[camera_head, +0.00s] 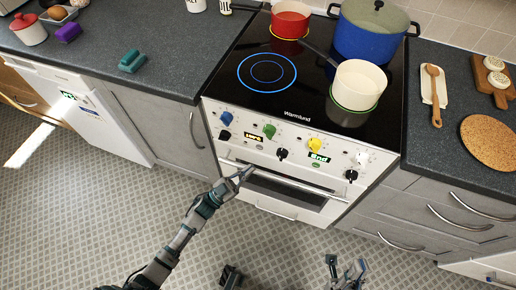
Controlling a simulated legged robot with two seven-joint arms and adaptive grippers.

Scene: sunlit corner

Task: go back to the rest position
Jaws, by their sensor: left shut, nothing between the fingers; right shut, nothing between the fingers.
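My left gripper (244,172) is at the end of my arm, which reaches up from the lower left. It is shut and empty. Its tip is in front of the left part of the oven's handle bar, below the knobs of the white stove (232,143); I cannot tell whether it touches the bar. My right gripper (346,267) is low in the picture, right of centre, in front of the drawers and over the floor. It is shut with nothing held. Most of my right arm is out of view.
On the black hob stand a red pot (290,20), a blue pot (370,32) and a cream pan (358,82). Grey counters flank the stove, with a wooden spoon (434,95) and a cork mat (490,142) at right. The patterned floor (90,210) is clear.

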